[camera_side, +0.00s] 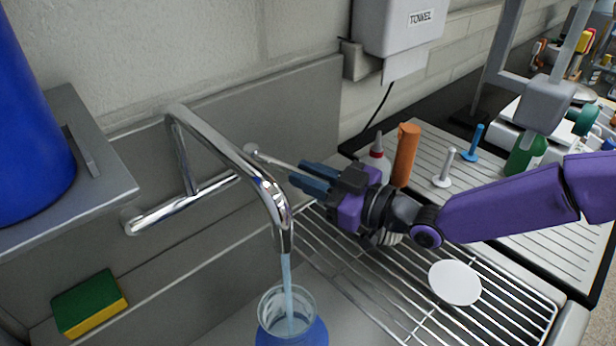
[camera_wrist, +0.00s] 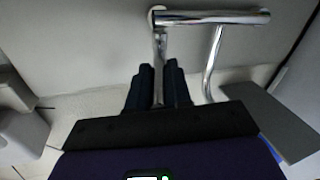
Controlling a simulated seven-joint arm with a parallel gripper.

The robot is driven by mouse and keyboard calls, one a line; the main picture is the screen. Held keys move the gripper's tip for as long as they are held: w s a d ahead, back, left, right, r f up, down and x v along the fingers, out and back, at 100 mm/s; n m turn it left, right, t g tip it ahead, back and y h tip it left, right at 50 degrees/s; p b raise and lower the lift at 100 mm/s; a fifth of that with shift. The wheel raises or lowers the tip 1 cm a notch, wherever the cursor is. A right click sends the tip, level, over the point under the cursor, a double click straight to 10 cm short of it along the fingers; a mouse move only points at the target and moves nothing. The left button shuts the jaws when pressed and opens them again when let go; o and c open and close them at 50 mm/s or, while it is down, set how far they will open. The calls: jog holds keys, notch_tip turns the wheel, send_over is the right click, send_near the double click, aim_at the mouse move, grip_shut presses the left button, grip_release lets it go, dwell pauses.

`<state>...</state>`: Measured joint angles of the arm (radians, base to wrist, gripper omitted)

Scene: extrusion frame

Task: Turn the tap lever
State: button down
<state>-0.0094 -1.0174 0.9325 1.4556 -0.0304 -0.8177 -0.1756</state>
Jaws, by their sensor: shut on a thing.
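The chrome tap (camera_side: 230,155) is fixed to the grey back panel, with its bent spout reaching forward. Its thin lever (camera_side: 278,160) sticks out from the body's right end. It also shows in the wrist view (camera_wrist: 159,55), running down between my blue fingers. My gripper (camera_side: 303,178) is to the right of the spout, shut on the lever's outer end. The fingers hide that end. A bluish stream of water (camera_side: 286,272) falls from the spout into a glass vessel (camera_side: 273,304) holding blue liquid.
A wire rack (camera_side: 400,290) with a white disc (camera_side: 455,283) lies below my arm. A green-yellow sponge (camera_side: 90,303) is at left, below a shelf (camera_side: 95,185) with a blue container (camera_side: 30,130).

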jog(key=shift+r, duration=0.15)
jog(key=c, duration=1.1)
grip_release()
jog(key=shift+o, duration=0.2)
jog(key=v, duration=1.7)
jog(key=shift+s+d, duration=0.1)
jog(key=shift+d, duration=0.05)
